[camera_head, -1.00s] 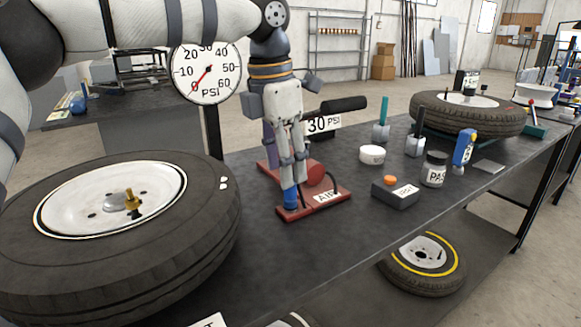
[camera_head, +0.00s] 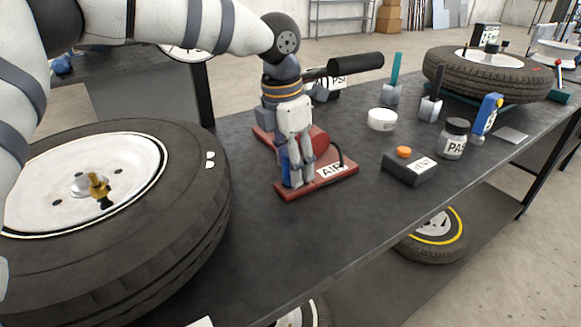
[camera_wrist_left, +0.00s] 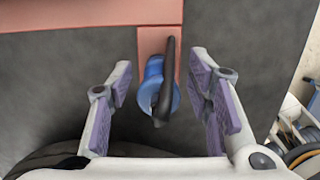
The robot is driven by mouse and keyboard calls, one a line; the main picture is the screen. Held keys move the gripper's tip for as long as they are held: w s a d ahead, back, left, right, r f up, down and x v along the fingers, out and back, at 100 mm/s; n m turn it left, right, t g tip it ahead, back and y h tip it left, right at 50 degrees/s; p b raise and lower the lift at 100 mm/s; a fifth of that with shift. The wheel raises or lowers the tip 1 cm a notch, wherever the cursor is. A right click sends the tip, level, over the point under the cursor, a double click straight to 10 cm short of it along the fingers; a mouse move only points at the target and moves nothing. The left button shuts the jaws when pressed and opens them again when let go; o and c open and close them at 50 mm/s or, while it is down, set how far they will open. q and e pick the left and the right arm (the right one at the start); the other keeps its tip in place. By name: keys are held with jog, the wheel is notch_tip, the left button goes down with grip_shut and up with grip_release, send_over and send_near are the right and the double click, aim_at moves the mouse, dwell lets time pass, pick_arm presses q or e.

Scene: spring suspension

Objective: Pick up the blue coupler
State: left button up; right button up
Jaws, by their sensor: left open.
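The blue coupler (camera_wrist_left: 154,86) stands at the end of the red base (camera_wrist_left: 158,40) of the air pump, with a dark hose beside it in the left wrist view. My left gripper (camera_wrist_left: 160,85) is open, with its purple-padded fingers on either side of the coupler and a gap on each side. In the head view the fingers of my left gripper (camera_head: 297,180) reach down close to the red base (camera_head: 330,183) and partly hide the coupler (camera_head: 285,165). My right gripper is not in view.
A large tyre (camera_head: 200,220) lies on the dark bench to the left. A dark box with an orange button (camera_head: 410,170), a jar (camera_head: 453,140) and a white round tin (camera_head: 382,120) stand to the right. Another tyre (camera_head: 480,82) lies further back.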

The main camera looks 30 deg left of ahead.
pick_arm(q)
jog(key=shift+f, duration=0.3)
grip_shut()
jog(key=shift+r, duration=0.1)
notch_tip(320, 180, up, 13)
jog(key=shift+r+p, duration=0.1)
jog(key=shift+p, duration=0.35)
